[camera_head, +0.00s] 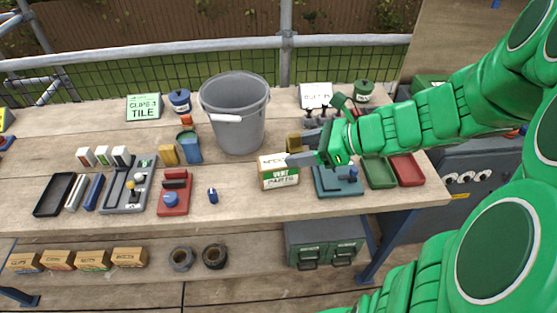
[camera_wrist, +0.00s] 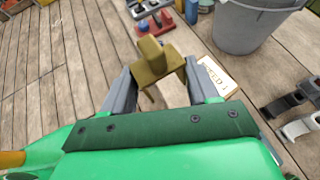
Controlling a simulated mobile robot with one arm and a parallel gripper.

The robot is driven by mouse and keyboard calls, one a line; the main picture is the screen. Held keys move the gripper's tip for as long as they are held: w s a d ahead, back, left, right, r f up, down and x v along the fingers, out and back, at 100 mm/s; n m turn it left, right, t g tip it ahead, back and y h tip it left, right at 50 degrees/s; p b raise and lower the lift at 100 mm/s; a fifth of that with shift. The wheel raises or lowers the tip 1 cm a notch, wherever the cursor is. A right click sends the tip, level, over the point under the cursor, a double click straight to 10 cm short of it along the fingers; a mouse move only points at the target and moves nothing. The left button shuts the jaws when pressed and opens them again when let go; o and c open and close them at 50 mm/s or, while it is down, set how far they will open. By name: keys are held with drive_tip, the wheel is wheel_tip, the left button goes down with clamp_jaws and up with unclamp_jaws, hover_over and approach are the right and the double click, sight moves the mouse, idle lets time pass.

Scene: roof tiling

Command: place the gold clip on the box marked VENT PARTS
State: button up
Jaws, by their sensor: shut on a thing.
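My gripper (camera_head: 306,150) is shut on the gold clip (camera_head: 293,142) in the head view. The gold clip also shows between the two grey fingers in the wrist view (camera_wrist: 155,62). The box marked VENT PARTS (camera_head: 279,172) stands on the bench, cream with a green band on its front. The clip and fingers are over or just behind the box's top right part; I cannot tell whether the clip touches it. In the wrist view part of the box's lettered top (camera_wrist: 213,76) shows beside the right finger; the rest is hidden.
A grey bucket (camera_head: 236,115) stands behind the box. A teal tray (camera_head: 338,183) is close on the right, with green (camera_head: 379,172) and red trays (camera_head: 406,170) beyond. A blue item (camera_head: 213,195) lies left of the box, with bare bench around it.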

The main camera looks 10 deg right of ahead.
drive_tip(key=s, duration=0.1)
hover_over(279, 171)
drive_tip(key=w+d, duration=0.1)
drive_tip(key=d, duration=0.1)
wheel_tip(279, 171, down, 8)
drive_tip(key=shift+w+a+f, duration=0.1)
drive_tip(key=shift+a+f, duration=0.05)
drive_tip(key=shift+f, duration=0.1)
drive_tip(key=shift+w+a+f, duration=0.1)
drive_tip(key=shift+w+f, duration=0.7)
drive_tip(key=shift+f, duration=1.6)
drive_tip(key=shift+f, duration=0.1)
drive_tip(key=o, duration=1.3)
